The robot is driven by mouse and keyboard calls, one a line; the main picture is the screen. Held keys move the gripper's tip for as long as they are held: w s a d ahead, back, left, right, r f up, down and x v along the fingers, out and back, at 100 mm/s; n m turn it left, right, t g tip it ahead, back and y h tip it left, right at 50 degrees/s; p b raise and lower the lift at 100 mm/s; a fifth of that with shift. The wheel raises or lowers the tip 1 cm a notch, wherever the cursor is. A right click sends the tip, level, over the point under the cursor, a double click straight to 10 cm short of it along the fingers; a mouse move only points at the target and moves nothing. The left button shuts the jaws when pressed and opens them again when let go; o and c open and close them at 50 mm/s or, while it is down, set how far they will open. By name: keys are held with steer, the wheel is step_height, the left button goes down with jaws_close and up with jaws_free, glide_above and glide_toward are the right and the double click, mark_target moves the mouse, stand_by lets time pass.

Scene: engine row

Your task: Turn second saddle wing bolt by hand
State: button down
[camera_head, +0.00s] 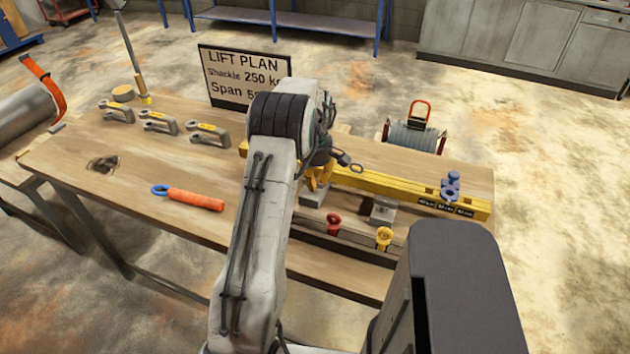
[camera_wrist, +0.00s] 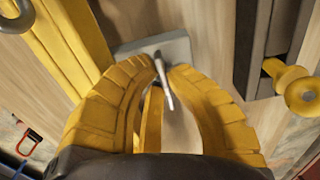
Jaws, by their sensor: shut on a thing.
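My gripper (camera_head: 318,184) has yellow fingers and points down at a grey saddle (camera_head: 312,198) by the yellow span beam (camera_head: 425,198). In the wrist view the fingertips (camera_wrist: 162,72) are shut on a thin grey metal piece, the wing bolt (camera_wrist: 164,86), just above the saddle's grey plate (camera_wrist: 176,46). The fingers and arm hide much of this saddle and bolt. Another grey saddle (camera_head: 382,212) stands to the right, clear of the gripper.
A dark rail (camera_head: 340,250) along the front holds a red eye piece (camera_head: 333,222) and a yellow one (camera_head: 384,236). A blue shackle (camera_head: 451,187) sits on the beam's right end.

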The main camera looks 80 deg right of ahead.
steer(key=shift+a+f, duration=0.1)
steer(key=shift+f, duration=0.1)
steer(key=c, duration=1.3)
jaws_free()
steer(key=shift+r, duration=0.1)
steer(key=shift+o, duration=0.2)
step_height(320, 180, up, 12)
